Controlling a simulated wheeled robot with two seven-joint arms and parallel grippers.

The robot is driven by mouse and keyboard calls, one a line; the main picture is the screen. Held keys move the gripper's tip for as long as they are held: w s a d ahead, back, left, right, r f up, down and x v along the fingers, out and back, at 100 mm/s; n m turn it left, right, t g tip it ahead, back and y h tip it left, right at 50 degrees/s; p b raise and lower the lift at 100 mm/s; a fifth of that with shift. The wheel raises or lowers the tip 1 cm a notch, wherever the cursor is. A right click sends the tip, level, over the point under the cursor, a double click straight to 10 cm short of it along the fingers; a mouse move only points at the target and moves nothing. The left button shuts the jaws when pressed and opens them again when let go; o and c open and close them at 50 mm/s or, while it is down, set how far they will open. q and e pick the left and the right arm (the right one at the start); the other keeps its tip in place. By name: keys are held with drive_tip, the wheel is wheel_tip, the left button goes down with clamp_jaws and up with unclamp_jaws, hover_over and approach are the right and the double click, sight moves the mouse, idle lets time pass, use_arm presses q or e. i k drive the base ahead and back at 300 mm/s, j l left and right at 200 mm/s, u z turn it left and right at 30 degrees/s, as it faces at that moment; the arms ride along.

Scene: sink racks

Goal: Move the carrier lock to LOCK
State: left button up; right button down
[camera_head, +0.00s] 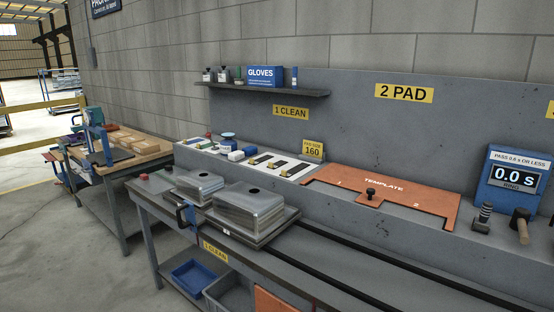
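A carrier (268,237) sits at the left end of the dark rails on the bench. It bears two upside-down metal sinks, a smaller one (199,186) at left and a larger one (249,207) at right. A blue and black handle (186,216) is at the carrier's front left. A tiny white label shows on its front edge, too small to read. I cannot make out the lock or its position. Neither of my grippers is in view.
Black rails (370,280) run right along the bench, with clear room beside the carrier. An orange template (420,205) with a black knob (371,194) lies behind. A timer (517,177) reads 0.0 s. Blue (192,276) and grey bins (232,293) are below.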

sight(209, 134)
drive_tip(key=i+j, duration=0.2)
drive_tip(key=i+j+z, duration=0.15)
drive_tip(key=j, duration=0.3)
drive_tip(key=i+j, duration=0.15)
drive_tip(key=j, duration=0.15)
drive_tip(key=i+j+z, duration=0.1)
drive_tip(key=j, duration=0.25)
drive_tip(key=i+j+z, duration=0.1)
drive_tip(key=i+j, duration=0.25)
drive_tip(key=j, duration=0.35)
